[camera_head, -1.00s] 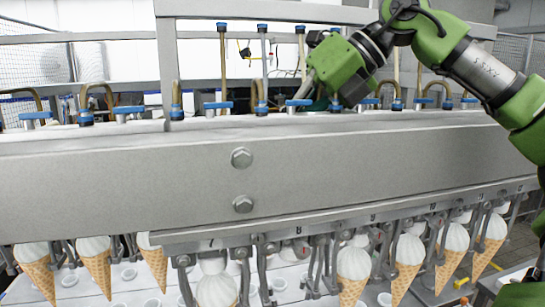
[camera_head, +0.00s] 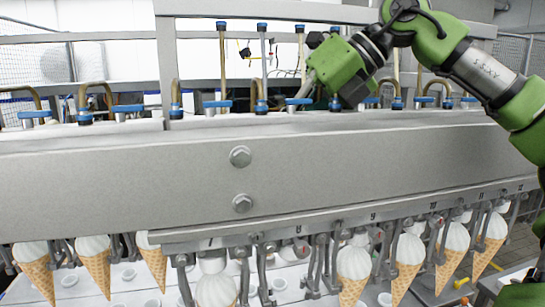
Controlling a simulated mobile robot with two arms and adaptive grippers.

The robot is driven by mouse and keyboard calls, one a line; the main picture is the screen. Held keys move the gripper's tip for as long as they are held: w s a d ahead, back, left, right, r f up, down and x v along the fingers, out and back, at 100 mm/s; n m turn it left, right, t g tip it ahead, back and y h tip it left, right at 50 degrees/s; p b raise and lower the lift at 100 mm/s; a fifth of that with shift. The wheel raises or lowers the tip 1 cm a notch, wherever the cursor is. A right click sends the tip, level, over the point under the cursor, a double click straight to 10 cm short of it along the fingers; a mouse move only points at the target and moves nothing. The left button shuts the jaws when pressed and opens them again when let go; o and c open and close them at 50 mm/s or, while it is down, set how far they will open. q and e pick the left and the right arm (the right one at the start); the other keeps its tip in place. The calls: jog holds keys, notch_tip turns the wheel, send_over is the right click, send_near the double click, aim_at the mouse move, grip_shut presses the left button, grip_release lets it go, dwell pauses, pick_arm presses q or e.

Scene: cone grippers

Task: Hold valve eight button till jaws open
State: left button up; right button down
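My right gripper (camera_head: 307,86) reaches down from the upper right, behind the top edge of the steel beam. Its tip is at or just above a blue-topped valve (camera_head: 298,102), roughly in line with the label 8 (camera_head: 298,230). I cannot tell whether it touches, and its fingers are too small and partly hidden to judge. Grey jaws (camera_head: 318,262) hang under the beam near the 8. No cone shows directly below that label, and I cannot tell how far these jaws are open. My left gripper is not in view.
A wide steel beam (camera_head: 330,180) crosses the view. Filled ice cream cones (camera_head: 353,268) hang beneath it, with more at the left (camera_head: 95,262). Other blue valves (camera_head: 217,104) and brass pipes line the beam's back. White trays with round cups lie below.

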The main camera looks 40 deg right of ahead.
jog(key=shift+f, duration=0.35)
jog(key=shift+a+f+b, duration=0.1)
jog(key=shift+f+b, duration=0.3)
jog(key=shift+f, duration=0.25)
jog(key=shift+a+f+b, duration=0.1)
jog(key=shift+f+b, duration=0.45)
jog(key=shift+f, duration=0.05)
dwell(3.8)
jog(key=shift+r, duration=0.1)
jog(key=r+p, duration=0.5)
jog(key=shift+s+d+r, duration=0.15)
jog(key=shift+s+d, duration=0.05)
jog(key=shift+s, duration=0.15)
jog(key=shift+s+r, duration=0.2)
jog(key=shift+r, duration=0.2)
jog(key=shift+w, duration=0.4)
jog(key=shift+s, duration=0.1)
